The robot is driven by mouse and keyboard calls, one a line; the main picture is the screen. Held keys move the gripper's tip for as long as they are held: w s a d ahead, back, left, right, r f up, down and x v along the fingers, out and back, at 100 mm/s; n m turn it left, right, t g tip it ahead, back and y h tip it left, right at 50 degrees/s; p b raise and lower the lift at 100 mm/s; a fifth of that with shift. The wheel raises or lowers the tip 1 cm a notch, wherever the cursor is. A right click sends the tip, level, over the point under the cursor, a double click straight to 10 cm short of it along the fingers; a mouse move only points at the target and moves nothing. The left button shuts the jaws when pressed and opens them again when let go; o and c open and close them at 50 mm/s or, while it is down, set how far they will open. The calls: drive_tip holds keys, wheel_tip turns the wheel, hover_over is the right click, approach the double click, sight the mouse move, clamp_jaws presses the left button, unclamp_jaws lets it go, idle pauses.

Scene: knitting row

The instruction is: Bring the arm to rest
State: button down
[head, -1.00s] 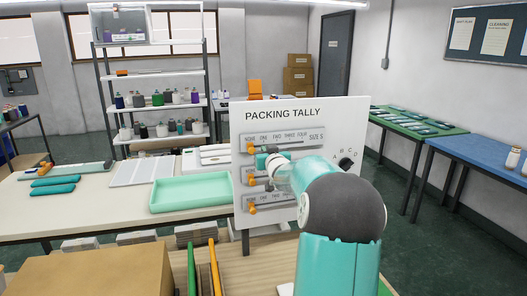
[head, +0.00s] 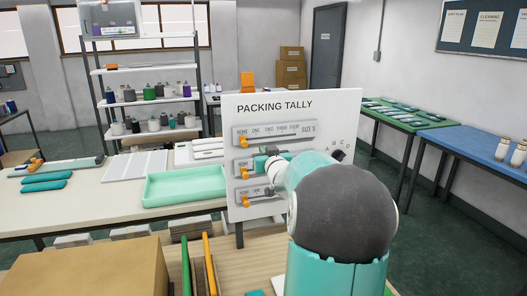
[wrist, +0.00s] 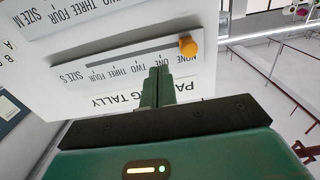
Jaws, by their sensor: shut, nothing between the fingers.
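The white PACKING TALLY board (head: 290,103) stands upright ahead of me, with three slider rows. Its top orange knob (head: 242,139), middle knob (head: 244,172) and bottom knob (head: 246,203) are all at the left, NONE end. My arm reaches up in front of the board's right part and hides much of the lower rows. My gripper (head: 262,162) is in front of the board, right of the knobs. In the wrist view, upside down, my gripper (wrist: 158,75) is shut and empty near the SIZE S row; its orange knob (wrist: 188,46) is apart from the fingertips.
A mint tray (head: 186,201) lies on the table left of the board. A cardboard box (head: 90,270) and upright green and orange pieces are close in front. A blue table (head: 480,148) and a green table (head: 395,110) stand at right. Open floor lies between.

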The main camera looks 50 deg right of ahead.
drive_tip(key=shift+w+a, duration=0.1)
idle(0.3)
drive_tip(key=s+a+f+n+g+y, duration=0.1)
drive_tip(key=s+a+g+y, duration=0.1)
drive_tip(key=a, duration=1.2)
drive_tip(key=s+a+n+g+y, duration=0.1)
drive_tip(key=a+n+g+y, duration=0.15)
drive_tip(key=a, duration=1.15)
drive_tip(key=s+a+f+n+g+y, duration=0.1)
drive_tip(key=s+a+f, duration=0.3)
drive_tip(key=s+a, duration=0.5)
drive_tip(key=s+a+f+n+g+y, duration=0.1)
drive_tip(key=s+a+f+g+y, duration=0.2)
drive_tip(key=s+a, duration=0.7)
drive_tip(key=shift+s+a+f+n+g+y, duration=0.2)
drive_tip(key=shift+s+f+n+g+y, duration=0.15)
drive_tip(key=shift+s+f+g, duration=0.25)
drive_tip(key=shift+s+d+r, duration=0.1)
drive_tip(key=shift+s, duration=0.05)
